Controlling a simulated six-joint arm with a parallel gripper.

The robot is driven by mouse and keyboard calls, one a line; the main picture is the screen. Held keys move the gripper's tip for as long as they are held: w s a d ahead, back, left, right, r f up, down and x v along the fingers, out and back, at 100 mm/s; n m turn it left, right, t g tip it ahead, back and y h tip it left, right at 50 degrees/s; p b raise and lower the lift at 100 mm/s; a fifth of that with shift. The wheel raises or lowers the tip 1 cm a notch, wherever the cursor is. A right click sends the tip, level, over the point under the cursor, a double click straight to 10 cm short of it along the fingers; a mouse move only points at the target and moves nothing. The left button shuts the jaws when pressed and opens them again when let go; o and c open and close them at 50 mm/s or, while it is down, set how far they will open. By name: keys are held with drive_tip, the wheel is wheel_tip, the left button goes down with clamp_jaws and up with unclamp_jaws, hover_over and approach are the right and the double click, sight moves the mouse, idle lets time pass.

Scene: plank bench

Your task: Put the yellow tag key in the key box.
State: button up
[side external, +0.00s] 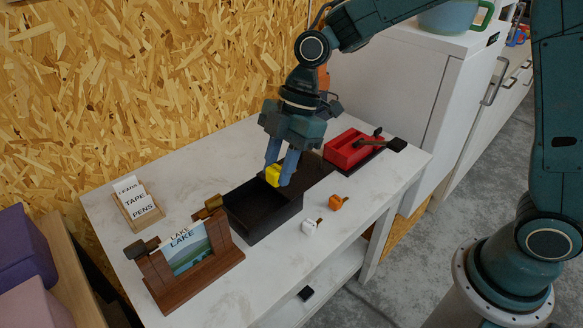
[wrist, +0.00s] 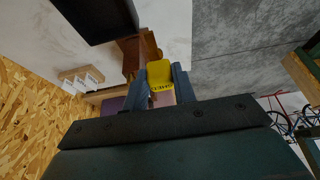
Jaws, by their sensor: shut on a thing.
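My gripper (side external: 283,171) is shut on the yellow tag key (side external: 273,175), holding it by its tag. In the side external view the tag shows between the blue-grey fingers, over the back right part of the black open key box (side external: 262,224). The height of the tag above the box is hard to tell. In the wrist view the yellow tag (wrist: 159,75) sits between the two fingers (wrist: 160,85), and the dark box (wrist: 85,18) shows at the upper left. The key's metal part is hidden.
A white tag key (side external: 309,226) and an orange tag key (side external: 337,203) lie on the white top right of the box. A red box-like thing (side external: 348,149) stands behind. A wooden stand with a lake picture (side external: 186,248) and a label holder (side external: 138,208) are at left.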

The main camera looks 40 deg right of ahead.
drive_tip(key=r, duration=0.1)
hover_over(248, 219)
drive_tip(key=d, duration=0.1)
drive_tip(key=shift+d, duration=0.15)
wheel_tip(248, 219, down, 16)
drive_tip(key=shift+r, duration=0.2)
idle(0.5)
drive_tip(key=shift+f, duration=2.15)
drive_tip(key=shift+f, duration=0.4)
drive_tip(key=o, duration=0.9)
drive_tip(key=shift+f, duration=0.1)
drive_tip(key=shift+o, duration=0.2)
